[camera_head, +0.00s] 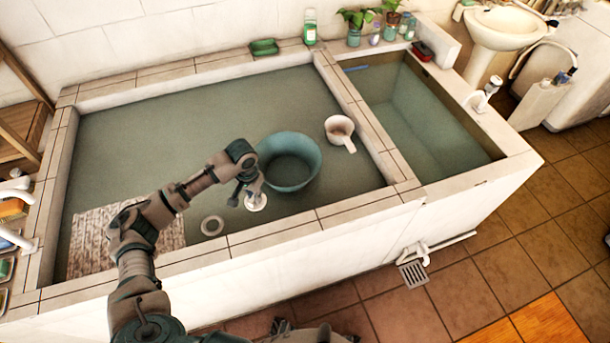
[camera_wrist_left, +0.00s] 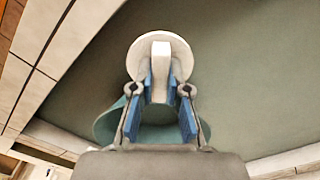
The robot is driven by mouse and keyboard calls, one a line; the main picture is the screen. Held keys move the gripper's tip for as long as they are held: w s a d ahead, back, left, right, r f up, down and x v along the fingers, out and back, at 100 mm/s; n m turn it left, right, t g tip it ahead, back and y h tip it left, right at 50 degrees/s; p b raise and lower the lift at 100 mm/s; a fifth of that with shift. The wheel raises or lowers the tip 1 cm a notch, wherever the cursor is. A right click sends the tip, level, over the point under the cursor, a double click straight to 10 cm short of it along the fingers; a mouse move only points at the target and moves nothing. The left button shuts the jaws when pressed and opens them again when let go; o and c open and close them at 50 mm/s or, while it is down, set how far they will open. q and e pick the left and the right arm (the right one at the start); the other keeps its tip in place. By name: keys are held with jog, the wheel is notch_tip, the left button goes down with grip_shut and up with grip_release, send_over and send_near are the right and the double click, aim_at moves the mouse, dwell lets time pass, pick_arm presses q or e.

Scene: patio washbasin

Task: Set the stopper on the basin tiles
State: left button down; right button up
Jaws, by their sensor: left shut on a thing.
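The stopper (camera_head: 256,203) is a white disc with an upright grip tab. My left gripper (camera_head: 249,187) is shut on that tab and holds the stopper over the large basin, in front of the teal bowl. In the left wrist view the blue finger pads of the gripper (camera_wrist_left: 160,92) flank the tab, and the stopper's disc (camera_wrist_left: 136,54) lies beyond them. The basin tiles (camera_head: 281,232) run along the front rim, just nearer than the stopper. A round drain ring (camera_head: 204,226) shows on the basin floor to the left.
The teal bowl (camera_head: 303,168) and a white dipper (camera_head: 340,128) are in the large basin. A slatted mat (camera_head: 90,245) lies at its front left. A green soap dish (camera_head: 263,47) and a bottle (camera_head: 310,28) stand on the back rim. The front rim is clear.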

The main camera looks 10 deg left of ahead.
pick_arm(q)
jog(key=shift+w+a+p, duration=0.1)
jog(key=shift+a+p, duration=0.3)
jog(key=shift+a, duration=0.65)
jog(key=shift+a+f, duration=0.15)
jog(key=shift+a, duration=0.1)
jog(key=shift+f, duration=0.15)
notch_tip(320, 180, down, 6)
jog(key=shift+r+b, duration=0.2)
jog(key=shift+b, duration=0.15)
notch_tip(320, 180, down, 4)
jog(key=shift+f+b, duration=0.15)
jog(key=shift+b, duration=0.15)
pick_arm(e)
jog(key=shift+s+d+f, duration=0.1)
jog(key=shift+s+f, duration=0.15)
jog(key=shift+s, duration=0.05)
pick_arm(q)
jog(key=c, duration=1.2)
grip_release()
jog(key=shift+o, duration=0.2)
